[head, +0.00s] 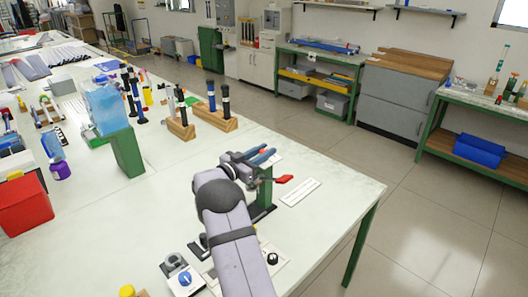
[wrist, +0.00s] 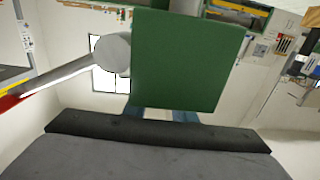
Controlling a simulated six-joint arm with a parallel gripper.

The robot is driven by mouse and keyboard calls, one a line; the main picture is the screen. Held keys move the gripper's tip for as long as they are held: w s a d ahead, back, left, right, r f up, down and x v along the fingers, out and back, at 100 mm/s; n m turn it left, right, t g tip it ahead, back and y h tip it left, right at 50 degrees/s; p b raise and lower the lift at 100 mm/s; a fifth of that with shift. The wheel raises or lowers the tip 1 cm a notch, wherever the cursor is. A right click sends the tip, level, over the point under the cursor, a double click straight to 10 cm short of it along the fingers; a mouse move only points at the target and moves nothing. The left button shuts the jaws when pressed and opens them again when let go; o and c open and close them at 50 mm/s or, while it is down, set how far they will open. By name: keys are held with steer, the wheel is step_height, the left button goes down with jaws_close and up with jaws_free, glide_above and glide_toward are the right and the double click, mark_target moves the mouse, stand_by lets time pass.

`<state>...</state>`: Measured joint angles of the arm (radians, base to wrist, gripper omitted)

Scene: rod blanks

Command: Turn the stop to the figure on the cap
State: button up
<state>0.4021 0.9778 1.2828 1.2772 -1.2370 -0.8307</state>
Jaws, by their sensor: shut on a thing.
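My gripper (head: 268,156) has blue fingers and is at the top of a green stand (head: 265,188) on the near bench. In the wrist view the green block (wrist: 190,62) covers my gripper's blue fingertips (wrist: 158,112). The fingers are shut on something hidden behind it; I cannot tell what. A lever with a red handle (head: 284,179) sticks out from the stand. In the wrist view its red end (wrist: 12,101) is at far left, and its rod runs to a grey round hub (wrist: 112,54) beside the block. No figure on a cap is readable.
A white printed card (head: 300,192) lies right of the stand. A blue dial (head: 185,279) and a black knob (head: 272,259) are near my arm. Wooden blocks (head: 216,120) with dark-topped rods stand behind. A red bin (head: 25,203) is at left. The bench's right corner is clear.

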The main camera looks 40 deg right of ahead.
steer(key=shift+w+r+m+g+b, duration=0.15)
steer(key=shift+m+g+b, duration=0.3)
steer(key=shift+m+g, duration=0.85)
steer(key=shift+g, duration=0.9)
steer(key=o, duration=1.1)
steer(key=shift+c, duration=0.2)
steer(key=shift+a+b, duration=0.1)
steer(key=shift+b, duration=0.25)
steer(key=b+v, duration=0.2)
steer(key=v, duration=0.4)
steer(key=shift+a, duration=0.55)
